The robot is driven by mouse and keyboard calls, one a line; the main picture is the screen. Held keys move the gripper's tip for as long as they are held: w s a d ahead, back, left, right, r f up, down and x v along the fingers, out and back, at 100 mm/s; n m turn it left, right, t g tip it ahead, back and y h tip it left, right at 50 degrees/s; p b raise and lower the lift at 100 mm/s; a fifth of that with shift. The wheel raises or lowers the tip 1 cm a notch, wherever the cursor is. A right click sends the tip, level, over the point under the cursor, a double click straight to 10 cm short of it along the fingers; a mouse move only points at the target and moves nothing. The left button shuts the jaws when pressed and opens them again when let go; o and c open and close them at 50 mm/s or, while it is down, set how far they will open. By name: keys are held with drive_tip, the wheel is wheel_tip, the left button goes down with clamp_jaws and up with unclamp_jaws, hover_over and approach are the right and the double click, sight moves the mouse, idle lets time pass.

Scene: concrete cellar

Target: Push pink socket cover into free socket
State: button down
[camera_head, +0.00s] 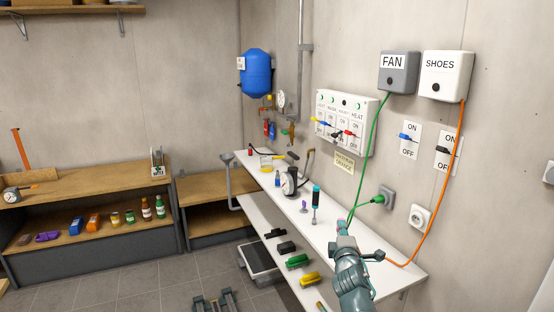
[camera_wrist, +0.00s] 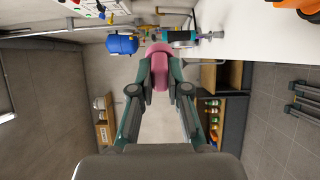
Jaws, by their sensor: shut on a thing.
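The pink socket cover (camera_wrist: 160,68) sits between the fingertips of my gripper (camera_wrist: 160,85) in the wrist view, and the fingers are shut on it.
A green cable (camera_head: 369,150) and an orange cable (camera_head: 446,190) hang from the FAN box (camera_head: 399,72) and SHOES box (camera_head: 446,75). The orange cable runs down close to my arm.

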drive_tip(key=a, duration=0.1)
drive_tip(key=w+y, duration=0.1)
drive_tip(key=a+n, duration=0.1)
drive_tip(key=shift+w+a+r+y, duration=0.2)
drive_tip(key=shift+a+r+y, duration=0.1)
drive_tip(key=shift+y, duration=0.1)
drive_tip(key=shift+s, duration=0.1)
idle(0.4)
drive_tip(key=s+b, duration=0.2)
drive_tip(key=shift+r+b, duration=0.1)
drive_tip(key=shift+b, duration=0.3)
drive_tip(key=shift+b, duration=0.35)
drive_tip(key=b, duration=0.5)
drive_tip(key=shift+s+r, duration=0.1)
drive_tip(key=shift+s, duration=0.15)
